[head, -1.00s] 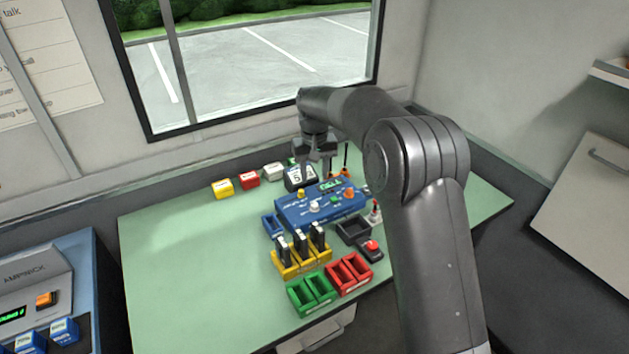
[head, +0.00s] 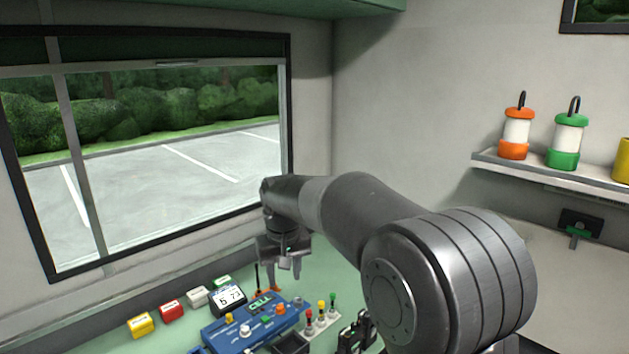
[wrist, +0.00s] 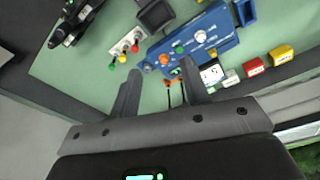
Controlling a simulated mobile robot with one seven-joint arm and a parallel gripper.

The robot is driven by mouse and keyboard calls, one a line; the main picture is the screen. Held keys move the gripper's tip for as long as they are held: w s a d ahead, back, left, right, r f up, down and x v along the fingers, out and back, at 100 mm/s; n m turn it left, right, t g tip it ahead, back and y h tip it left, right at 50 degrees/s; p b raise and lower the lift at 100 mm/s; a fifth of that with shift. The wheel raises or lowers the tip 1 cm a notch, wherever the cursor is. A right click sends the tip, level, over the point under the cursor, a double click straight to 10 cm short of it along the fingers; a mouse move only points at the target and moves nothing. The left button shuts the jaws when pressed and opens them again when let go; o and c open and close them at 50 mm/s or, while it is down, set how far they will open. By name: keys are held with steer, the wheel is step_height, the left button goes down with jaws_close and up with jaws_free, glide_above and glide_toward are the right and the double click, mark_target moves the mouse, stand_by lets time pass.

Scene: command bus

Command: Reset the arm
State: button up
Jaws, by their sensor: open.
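My gripper (head: 284,268) hangs from my arm over the back of the green table (head: 330,268), to the right of the small display showing digits (head: 228,299). Its two fingers are apart with nothing held between them. In the wrist view my gripper (wrist: 162,88) also shows its fingers spread. Beyond the fingertips is the blue console (wrist: 170,45) with coloured knobs. The console (head: 240,332) also stands below my gripper in the head view. Two thin dark rods with orange bases stand near the fingers.
Yellow (head: 141,324), red (head: 171,311) and white (head: 197,296) blocks line the window side. A stand with red, yellow and green knobs (head: 320,322) is right of the console. Orange (head: 516,130) and green (head: 567,140) lanterns stand on a wall shelf. Table space behind the console is partly clear.

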steer(key=s+d+r+m+t, duration=0.1)
steer(key=s+d+r, duration=0.2)
steer(key=s+d, duration=0.45)
steer(key=s+d+r+m+t, duration=0.1)
steer(key=s+d+r, duration=0.2)
steer(key=s+d, duration=0.45)
steer(key=s+d+f+m+t, duration=0.1)
steer(key=s+d+f, duration=0.1)
steer(key=s, duration=0.5)
steer(key=s+d+f+m+t, duration=0.1)
steer(key=s+d+f, duration=0.1)
steer(key=s+d, duration=0.3)
steer(key=shift+s+m, duration=0.3)
steer(key=shift+s, duration=1.05)
